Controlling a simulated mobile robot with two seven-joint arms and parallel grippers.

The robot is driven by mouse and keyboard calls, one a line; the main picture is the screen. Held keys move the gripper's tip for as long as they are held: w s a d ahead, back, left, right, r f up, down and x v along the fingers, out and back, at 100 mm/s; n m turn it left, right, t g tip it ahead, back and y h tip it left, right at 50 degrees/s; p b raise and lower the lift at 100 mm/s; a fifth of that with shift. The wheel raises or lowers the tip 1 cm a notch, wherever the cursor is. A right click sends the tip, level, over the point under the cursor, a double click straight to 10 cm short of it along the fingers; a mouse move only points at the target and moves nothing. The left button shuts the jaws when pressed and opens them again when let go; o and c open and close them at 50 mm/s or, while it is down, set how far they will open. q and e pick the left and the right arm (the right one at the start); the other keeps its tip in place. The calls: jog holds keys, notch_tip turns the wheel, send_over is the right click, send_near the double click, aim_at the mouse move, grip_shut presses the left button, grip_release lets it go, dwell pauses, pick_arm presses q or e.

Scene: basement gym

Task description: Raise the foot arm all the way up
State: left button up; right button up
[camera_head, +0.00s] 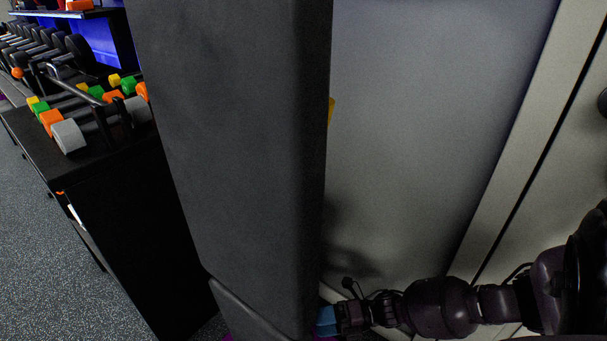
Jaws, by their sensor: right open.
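A large dark grey padded panel (235,140) stands upright and close in front of me, filling the middle of the head view. My right arm comes in from the lower right. Its gripper (326,321), with light blue fingers, is beside the panel's lower right edge. The panel hides part of the fingers, and I cannot tell whether they touch anything. I take the gripper as open and see nothing held in it. I cannot make out the foot arm; it may be hidden behind the panel or below the view. My left gripper is not in view.
A black cabinet (130,215) at left carries several coloured dumbbells (68,135). A rack of black dumbbells (45,42) stands at far left. A pale grey surface (410,130) is to the right of the panel. A small yellow part (331,110) peeks past the panel's edge. Speckled floor (45,250) is free at left.

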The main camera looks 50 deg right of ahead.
jog(key=shift+x, duration=2.45)
jog(key=shift+c, duration=0.2)
jog(key=c, duration=1.2)
jog(key=shift+f+m+t+y+b, duration=0.15)
jog(key=shift+m+t+y+b, duration=0.5)
jog(key=shift+m, duration=0.35)
